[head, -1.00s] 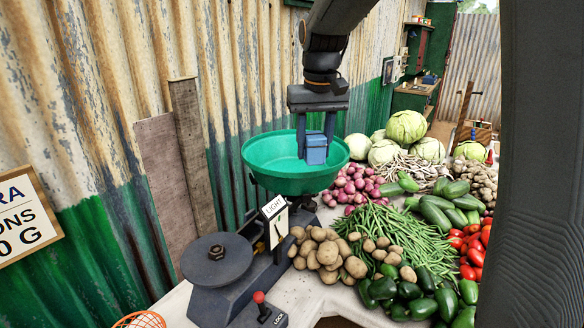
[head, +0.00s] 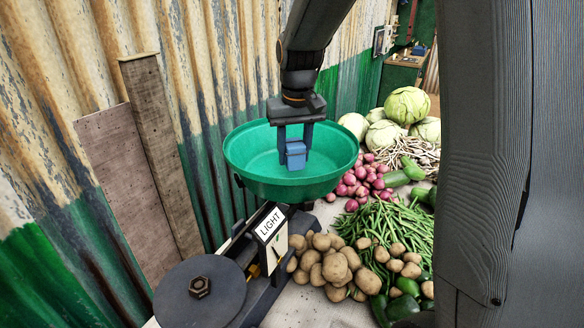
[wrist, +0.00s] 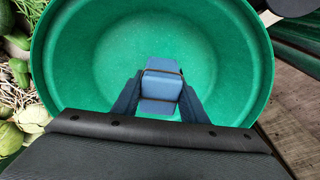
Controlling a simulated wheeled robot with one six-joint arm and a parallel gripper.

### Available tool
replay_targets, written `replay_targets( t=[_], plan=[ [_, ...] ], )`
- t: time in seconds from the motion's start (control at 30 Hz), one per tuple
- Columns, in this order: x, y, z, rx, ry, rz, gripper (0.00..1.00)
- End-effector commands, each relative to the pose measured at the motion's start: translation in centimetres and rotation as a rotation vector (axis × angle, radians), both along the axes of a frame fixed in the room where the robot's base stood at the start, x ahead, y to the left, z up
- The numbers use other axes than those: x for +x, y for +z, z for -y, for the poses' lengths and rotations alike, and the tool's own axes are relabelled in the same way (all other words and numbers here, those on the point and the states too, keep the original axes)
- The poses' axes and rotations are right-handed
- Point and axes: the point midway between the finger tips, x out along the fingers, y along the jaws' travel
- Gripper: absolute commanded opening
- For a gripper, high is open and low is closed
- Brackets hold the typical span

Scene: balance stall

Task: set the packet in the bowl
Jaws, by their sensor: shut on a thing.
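The packet (head: 295,153) is a small blue block with a dark band around it. My gripper (head: 294,148) is shut on it, one finger on each side. The bowl (head: 290,187) is a wide green pan on top of the balance scale. In the head view the packet shows inside the bowl's rim outline. In the wrist view the packet (wrist: 162,85) is over the bowl's floor, with the green bowl (wrist: 85,60) all around it. I cannot tell whether the packet's underside touches the bowl.
The scale's sign (head: 270,224) reads LIGHT, and a dark round weight (head: 200,292) sits on its near side. Potatoes (head: 325,262), green beans (head: 385,225), onions (head: 362,182) and cabbages (head: 407,105) crowd the right. A corrugated wall (head: 200,90) stands close behind the bowl.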

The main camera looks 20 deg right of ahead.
Motion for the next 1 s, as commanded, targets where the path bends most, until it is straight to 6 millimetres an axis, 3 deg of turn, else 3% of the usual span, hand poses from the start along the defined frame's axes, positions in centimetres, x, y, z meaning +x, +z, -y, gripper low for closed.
replay_targets(
  t=[0.43,0.83,0.87,0.93,1.0],
  plan=[
    [0.0,-4.9,-0.2,0.0,0.003,0.0,0.12],
    [0.0,-5.6,-0.2,0.0,0.003,0.001,0.12],
    [0.0,-5.6,-0.2,0.0,0.003,0.001,0.42],
    [0.0,-5.6,-0.2,0.0,0.003,0.001,0.54],
    [0.0,-5.6,-0.2,0.0,0.003,0.001,0.58]
  ],
)
